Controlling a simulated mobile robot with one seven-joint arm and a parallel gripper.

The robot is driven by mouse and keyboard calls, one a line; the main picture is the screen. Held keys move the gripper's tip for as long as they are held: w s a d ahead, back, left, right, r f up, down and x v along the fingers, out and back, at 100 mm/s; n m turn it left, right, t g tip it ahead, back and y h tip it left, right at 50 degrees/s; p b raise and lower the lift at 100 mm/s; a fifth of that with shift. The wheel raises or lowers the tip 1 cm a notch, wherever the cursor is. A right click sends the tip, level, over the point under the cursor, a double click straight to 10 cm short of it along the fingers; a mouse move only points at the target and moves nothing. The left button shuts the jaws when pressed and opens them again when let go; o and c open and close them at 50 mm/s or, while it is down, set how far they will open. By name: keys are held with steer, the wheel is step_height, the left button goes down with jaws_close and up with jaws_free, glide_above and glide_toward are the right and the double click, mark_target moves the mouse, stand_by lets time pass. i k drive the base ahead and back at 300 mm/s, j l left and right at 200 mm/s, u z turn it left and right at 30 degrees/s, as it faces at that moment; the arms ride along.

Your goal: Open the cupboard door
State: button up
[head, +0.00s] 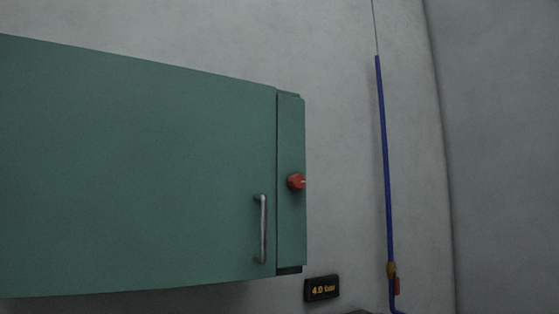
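The green cupboard door (130,170) fills the left half of the head view and runs past the left edge. It appears shut, its right edge close against a narrow green side panel (291,140). A grey metal bar handle (262,228) stands upright near the door's lower right corner. A red knob (296,181) sits on the narrow panel, above and to the right of the handle. My gripper is not in view.
A small black display with yellow characters (321,288) sits below and right of the cupboard. A blue vertical pipe (383,150) with an orange-brown fitting (391,269) runs along the grey wall (340,120). The space in front of the handle looks clear.

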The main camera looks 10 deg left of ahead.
mark_target(119, 173)
steer(key=u, duration=1.7)
